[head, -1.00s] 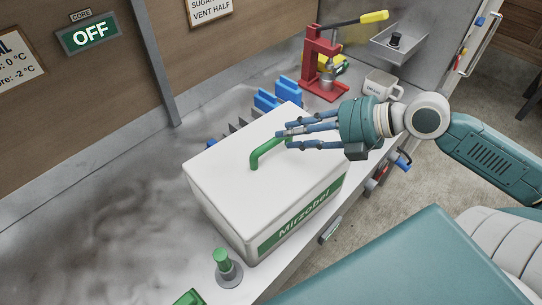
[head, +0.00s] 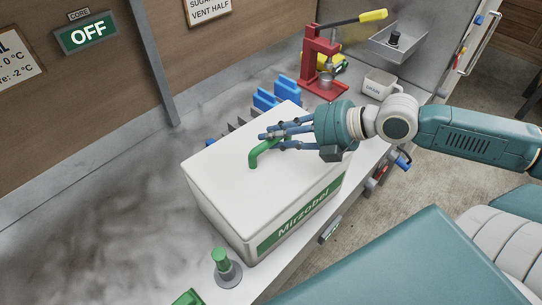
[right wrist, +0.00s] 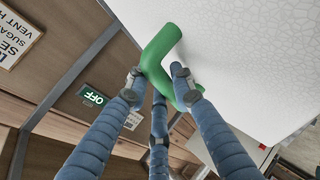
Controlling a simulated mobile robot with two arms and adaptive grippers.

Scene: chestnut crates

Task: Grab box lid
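A white box with a flat white lid (head: 225,180) and a green label reading "Mirzobel" stands on the grey counter. A green bar handle (head: 262,152) rises from the lid; it also shows large in the right wrist view (right wrist: 157,52). My right gripper (head: 272,138) reaches in from the right, low over the lid. Its blue fingers are spread, with the handle between the fingertips in the right wrist view (right wrist: 158,82). I see no firm grip on the handle, and the lid lies flat on the box. My left gripper is not in view.
Blue and dark upright pieces (head: 275,98) stand behind the box. A green-topped knob (head: 222,262) is in front. The counter's left is clear.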

